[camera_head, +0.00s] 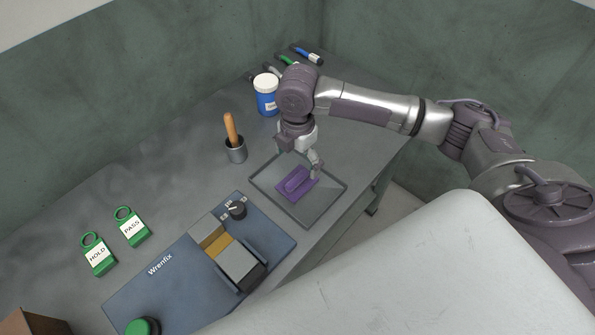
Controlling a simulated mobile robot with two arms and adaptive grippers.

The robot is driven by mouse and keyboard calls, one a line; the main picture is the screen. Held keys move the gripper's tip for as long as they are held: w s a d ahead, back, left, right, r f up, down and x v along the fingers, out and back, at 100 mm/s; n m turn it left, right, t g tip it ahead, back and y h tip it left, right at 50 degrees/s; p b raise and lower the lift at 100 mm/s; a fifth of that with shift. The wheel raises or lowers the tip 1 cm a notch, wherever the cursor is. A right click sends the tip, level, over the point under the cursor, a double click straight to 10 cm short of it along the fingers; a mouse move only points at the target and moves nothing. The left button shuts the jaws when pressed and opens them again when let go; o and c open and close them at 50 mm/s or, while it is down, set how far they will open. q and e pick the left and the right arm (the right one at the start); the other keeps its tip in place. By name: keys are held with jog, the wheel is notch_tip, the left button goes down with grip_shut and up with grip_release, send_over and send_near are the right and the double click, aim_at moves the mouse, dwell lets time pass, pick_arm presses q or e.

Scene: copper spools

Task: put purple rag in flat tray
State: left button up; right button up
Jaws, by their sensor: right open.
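The purple rag (292,186) lies folded in the flat tray (302,219), near its middle. The flat tray is a shallow grey tray on the table, with a low rim around it. My right gripper (305,170) is over the tray, just above or beside the rag's upper edge; it is open. I cannot tell whether a fingertip touches the rag. My left gripper is not in view.
A blue Wrenfix fixture (150,292) with a knob stands left of the tray. Green HOLD (97,256) and PASS (131,228) tags lie at left.

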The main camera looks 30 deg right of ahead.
aim_at(298, 178)
jog(key=shift+r, duration=2.1)
jog(key=shift+s+f, duration=0.1)
